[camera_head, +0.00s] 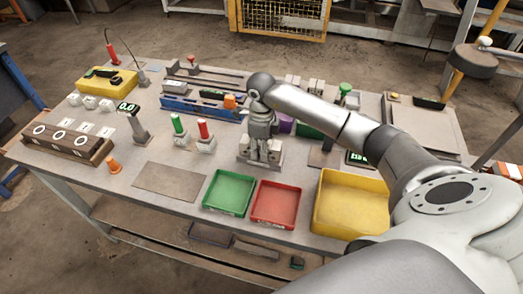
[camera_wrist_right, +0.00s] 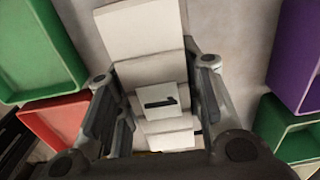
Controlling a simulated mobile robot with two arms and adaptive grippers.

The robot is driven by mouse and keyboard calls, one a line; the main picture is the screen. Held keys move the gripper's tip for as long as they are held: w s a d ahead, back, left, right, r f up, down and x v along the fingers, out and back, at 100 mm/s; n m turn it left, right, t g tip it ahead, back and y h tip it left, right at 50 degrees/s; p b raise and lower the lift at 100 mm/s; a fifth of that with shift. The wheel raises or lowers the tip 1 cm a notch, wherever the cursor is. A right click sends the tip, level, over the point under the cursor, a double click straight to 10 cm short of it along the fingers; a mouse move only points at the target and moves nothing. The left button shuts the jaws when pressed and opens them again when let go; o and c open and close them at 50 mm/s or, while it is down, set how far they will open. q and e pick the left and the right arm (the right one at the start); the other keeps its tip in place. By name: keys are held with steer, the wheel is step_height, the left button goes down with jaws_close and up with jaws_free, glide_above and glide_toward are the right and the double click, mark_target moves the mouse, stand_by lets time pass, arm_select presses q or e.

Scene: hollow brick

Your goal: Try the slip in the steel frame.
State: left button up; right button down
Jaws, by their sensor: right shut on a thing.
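My right gripper (camera_head: 261,148) points down at the steel frame (camera_head: 244,148), a pale grey block form standing behind the green and red trays. In the right wrist view the gripper (camera_wrist_right: 157,108) has one finger on each side of a small pale block with a dark mark, which I take to be the slip (camera_wrist_right: 158,90). The gripper is shut on it. Larger pale faces of the frame (camera_wrist_right: 140,32) show above and below the slip. I cannot tell whether the slip touches the frame or how deep it sits. My left gripper is not in view.
A green tray (camera_head: 228,212), a red tray (camera_head: 276,226) and a yellow tray (camera_head: 318,220) line the front edge. Green and red handled pieces (camera_head: 205,143) stand left of the frame, near a blue rack (camera_head: 190,105). A flat grey plate (camera_head: 168,198) lies front left.

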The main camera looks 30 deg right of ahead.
steer(key=shift+s+a+f, duration=0.15)
steer(key=shift+s+f, duration=0.1)
steer(key=shift+f, duration=0.05)
steer(key=shift+w+r+p, duration=0.25)
steer(key=shift+r+p, duration=0.5)
steer(key=shift+r, duration=0.25)
steer(key=shift+r+p, duration=0.85)
steer(key=shift+r, duration=0.75)
